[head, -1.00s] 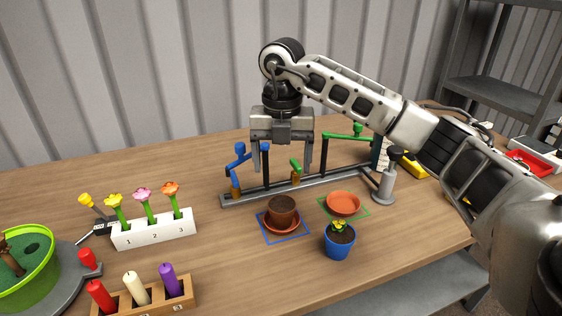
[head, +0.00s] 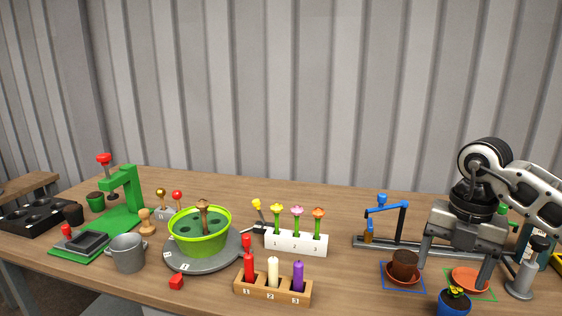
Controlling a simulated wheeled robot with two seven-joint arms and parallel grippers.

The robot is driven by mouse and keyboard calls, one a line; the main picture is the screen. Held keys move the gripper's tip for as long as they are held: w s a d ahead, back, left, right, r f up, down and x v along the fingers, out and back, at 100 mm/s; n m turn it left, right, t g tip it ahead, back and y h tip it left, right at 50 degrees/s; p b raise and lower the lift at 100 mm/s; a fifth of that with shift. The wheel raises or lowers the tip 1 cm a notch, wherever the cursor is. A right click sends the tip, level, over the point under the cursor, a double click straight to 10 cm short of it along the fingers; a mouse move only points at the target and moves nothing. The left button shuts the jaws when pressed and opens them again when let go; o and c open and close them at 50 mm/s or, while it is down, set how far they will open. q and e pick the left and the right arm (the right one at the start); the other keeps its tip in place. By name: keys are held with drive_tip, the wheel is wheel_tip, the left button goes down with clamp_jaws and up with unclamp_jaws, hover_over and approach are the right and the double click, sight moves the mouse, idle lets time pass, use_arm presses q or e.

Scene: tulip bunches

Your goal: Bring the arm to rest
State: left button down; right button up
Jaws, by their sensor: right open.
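My right gripper (head: 455,270) is at the right of the head view, pointing down. Its two fingers are spread apart with nothing seen between them. In the picture the fingers lie in front of the rail stand and near the brown pot (head: 404,265) and the orange saucer (head: 470,279). I cannot tell how high the fingers are above the table. My right arm reaches in from the right edge. My left gripper is not in view.
A blue pot with a yellow flower (head: 455,302) stands in front. The rail stand (head: 375,243) with a blue arm is behind. A white tulip block (head: 296,242), candle holder (head: 272,290), green planter (head: 200,236), grey mug (head: 127,253) and green press (head: 128,195) fill the left and middle.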

drive_tip(key=s+a+f+n+g+y, duration=0.1)
drive_tip(key=s+a+f+n+y, duration=0.2)
drive_tip(key=a, duration=0.6)
drive_tip(key=s+a+f+n+g+y, duration=0.1)
drive_tip(key=a+f+y, duration=0.3)
drive_tip(key=a, duration=0.5)
drive_tip(key=s+a+r+m+t+y, duration=0.4)
drive_tip(key=a+r+m+t+y, duration=0.25)
drive_tip(key=a+y, duration=0.6)
drive_tip(key=w+d+f+m+t+h, duration=0.2)
drive_tip(key=d+f+m+t+h, duration=0.95)
drive_tip(key=m, duration=0.65)
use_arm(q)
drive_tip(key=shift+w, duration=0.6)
use_arm(e)
drive_tip(key=s+d+f+m+g+h, duration=0.3)
drive_tip(key=s+f+m+g+h, duration=0.1)
drive_tip(key=s+f, duration=0.7)
drive_tip(key=shift+s+d+f+m+g+h, duration=0.35)
drive_tip(key=shift+f+m+g, duration=0.35)
drive_tip(key=shift+m, duration=0.45)
